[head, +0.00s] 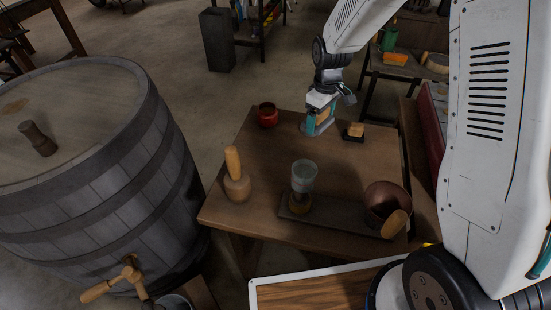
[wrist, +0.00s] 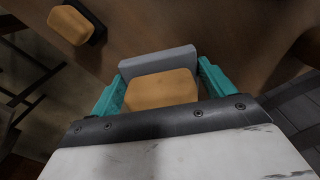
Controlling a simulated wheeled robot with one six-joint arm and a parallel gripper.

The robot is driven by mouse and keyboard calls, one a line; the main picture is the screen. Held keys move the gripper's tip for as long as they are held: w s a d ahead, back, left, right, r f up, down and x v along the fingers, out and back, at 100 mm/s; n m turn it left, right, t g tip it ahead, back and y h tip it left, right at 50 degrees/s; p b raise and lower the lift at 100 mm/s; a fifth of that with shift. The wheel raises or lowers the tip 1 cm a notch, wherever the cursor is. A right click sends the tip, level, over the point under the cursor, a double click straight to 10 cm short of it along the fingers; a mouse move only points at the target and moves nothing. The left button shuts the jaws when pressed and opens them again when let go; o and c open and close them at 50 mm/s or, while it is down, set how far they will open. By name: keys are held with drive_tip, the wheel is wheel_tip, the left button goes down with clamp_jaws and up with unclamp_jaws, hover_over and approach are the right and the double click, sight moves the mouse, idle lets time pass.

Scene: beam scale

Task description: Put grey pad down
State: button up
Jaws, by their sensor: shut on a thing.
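The grey pad (wrist: 157,62) is a flat grey block with a tan grip piece (wrist: 160,91) on it. In the wrist view it sits between the two teal fingers of my gripper (wrist: 160,88), which are shut on the tan piece. In the head view my gripper (head: 319,117) is at the far side of the wooden table (head: 250,165), with the grey pad low beneath it. Whether the pad touches the table top cannot be told. A dark pad with a tan grip (head: 355,131) lies just right of it; it also shows in the wrist view (wrist: 76,24).
A red cup (head: 267,115) stands left of my gripper. A large barrel (head: 95,170) stands left. The table's middle is clear.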

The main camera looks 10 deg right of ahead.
drive_tip(key=s+a+n, duration=0.1)
drive_tip(key=a+n, duration=0.5)
drive_tip(key=n, duration=1.7)
approach(279, 160)
wheel_tip(279, 160, down, 7)
drive_tip(key=shift+r, duration=0.15)
drive_tip(key=o, duration=0.9)
